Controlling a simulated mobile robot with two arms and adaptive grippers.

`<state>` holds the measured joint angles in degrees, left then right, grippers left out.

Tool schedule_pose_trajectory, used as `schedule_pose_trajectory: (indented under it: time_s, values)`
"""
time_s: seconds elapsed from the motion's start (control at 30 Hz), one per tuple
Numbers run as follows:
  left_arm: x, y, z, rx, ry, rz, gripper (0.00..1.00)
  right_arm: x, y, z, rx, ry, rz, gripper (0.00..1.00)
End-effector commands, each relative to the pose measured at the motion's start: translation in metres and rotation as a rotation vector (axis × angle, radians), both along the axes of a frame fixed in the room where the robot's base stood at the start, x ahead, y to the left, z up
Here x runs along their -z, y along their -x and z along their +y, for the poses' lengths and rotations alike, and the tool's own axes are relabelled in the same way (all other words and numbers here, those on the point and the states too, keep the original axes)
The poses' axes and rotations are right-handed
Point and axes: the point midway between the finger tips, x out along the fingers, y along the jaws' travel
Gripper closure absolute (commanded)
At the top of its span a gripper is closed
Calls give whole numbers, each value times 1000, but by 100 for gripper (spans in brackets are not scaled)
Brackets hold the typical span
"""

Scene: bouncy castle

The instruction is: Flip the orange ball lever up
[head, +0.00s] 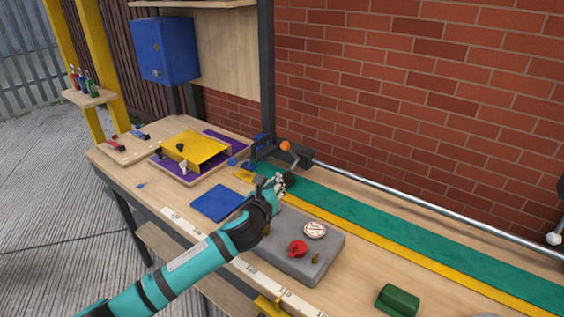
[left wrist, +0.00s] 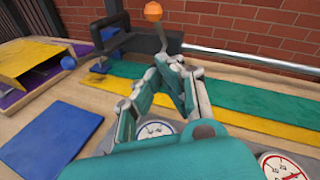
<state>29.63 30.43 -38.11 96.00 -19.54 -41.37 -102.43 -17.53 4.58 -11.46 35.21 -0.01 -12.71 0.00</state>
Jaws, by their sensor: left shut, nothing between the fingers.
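The orange ball (head: 285,145) is at the end of a dark lever on a black fixture (head: 299,156) at the back of the workbench. In the left wrist view the orange ball (left wrist: 153,11) is at the top, with its thin lever arm (left wrist: 162,36) running down from it towards my fingers. My left gripper (head: 278,181) is shut and empty, a little in front of and below the ball. In the left wrist view its fingertips (left wrist: 174,65) come together near the lever's lower part; I cannot tell whether they touch it.
A grey box (head: 325,250) with dials and a red knob (head: 298,248) lies under my left arm. A blue pad (head: 217,202), a yellow tray (head: 195,148) and a blue ball (head: 232,162) are left. A metal rail (head: 430,205) and brick wall stand behind.

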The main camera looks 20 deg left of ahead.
Motion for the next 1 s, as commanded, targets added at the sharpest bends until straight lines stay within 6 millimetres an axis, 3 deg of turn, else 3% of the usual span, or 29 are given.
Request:
schedule_pose_trajectory:
  time_s: [0.1, 0.27, 0.4, 0.6, 1.0]
  values:
    - [5, -28, -1, -1, 3, 0, 100, 1, -12, 2, 0, -3, -20, 60]
    - [10, -59, -1, -1, 2, 1, 100, 3, -16, 3, 0, -5, -27, 60]
    - [-5, -77, 4, 0, 1, -1, 100, -2, -14, 2, 0, -4, -24, 60]
    - [-11, -89, 7, 0, 1, 1, 100, -4, -9, 2, 0, -3, -15, 60]
    - [-13, -90, 7, 0, 0, 1, 100, -4, -6, 2, 0, -2, -9, 60]
